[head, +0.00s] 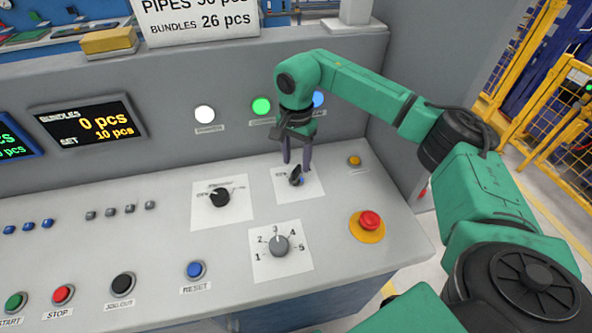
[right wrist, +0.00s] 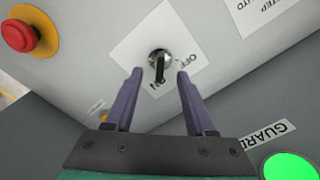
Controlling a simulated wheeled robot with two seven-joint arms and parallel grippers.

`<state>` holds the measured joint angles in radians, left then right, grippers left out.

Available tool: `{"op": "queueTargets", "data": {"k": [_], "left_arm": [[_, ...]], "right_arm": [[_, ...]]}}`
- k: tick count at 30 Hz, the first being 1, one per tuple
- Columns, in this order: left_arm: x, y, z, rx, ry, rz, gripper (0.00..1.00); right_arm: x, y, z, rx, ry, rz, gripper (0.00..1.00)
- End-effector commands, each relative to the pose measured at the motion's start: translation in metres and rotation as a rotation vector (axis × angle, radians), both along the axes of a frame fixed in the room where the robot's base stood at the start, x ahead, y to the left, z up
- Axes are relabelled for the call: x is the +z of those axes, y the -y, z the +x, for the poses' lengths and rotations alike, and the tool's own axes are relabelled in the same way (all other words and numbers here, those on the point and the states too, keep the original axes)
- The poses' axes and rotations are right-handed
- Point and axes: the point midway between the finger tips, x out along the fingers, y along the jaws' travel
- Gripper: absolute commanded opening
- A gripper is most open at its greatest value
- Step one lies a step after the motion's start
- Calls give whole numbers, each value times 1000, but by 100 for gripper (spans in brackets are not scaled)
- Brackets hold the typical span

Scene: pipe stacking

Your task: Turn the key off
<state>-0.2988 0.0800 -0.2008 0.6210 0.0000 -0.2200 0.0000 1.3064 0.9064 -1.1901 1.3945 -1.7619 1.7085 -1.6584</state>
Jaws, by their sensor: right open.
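The key (right wrist: 159,69) is a small dark key in a round silver lock on a white label plate (right wrist: 133,51). In the right wrist view it lines up with the ON mark, and the OFF mark is to its right. In the head view the key switch (head: 296,178) is on the sloped panel, partly covered by the fingers. My right gripper (head: 298,162) is open, with its purple fingers above the switch. In the right wrist view the fingertips (right wrist: 158,73) are on either side of the key, apart from it. My left gripper is out of view.
A black selector (head: 219,198) is left of the key switch, and a numbered grey dial (head: 280,245) is in front. A red emergency button (head: 369,220) on a yellow base is to the right. Lit white (head: 204,114) and green (head: 261,106) lamps are on the upright panel behind.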

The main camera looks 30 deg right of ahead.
Motion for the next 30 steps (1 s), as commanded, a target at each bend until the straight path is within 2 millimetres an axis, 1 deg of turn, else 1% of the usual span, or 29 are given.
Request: {"op": "queueTargets", "data": {"k": [5,24,30], "left_arm": [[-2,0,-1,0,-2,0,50],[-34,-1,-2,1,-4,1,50],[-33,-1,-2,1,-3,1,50]], "right_arm": [[-3,0,0,0,0,0,55],[-50,0,0,0,-1,1,55],[-49,0,1,0,0,0,55]]}}
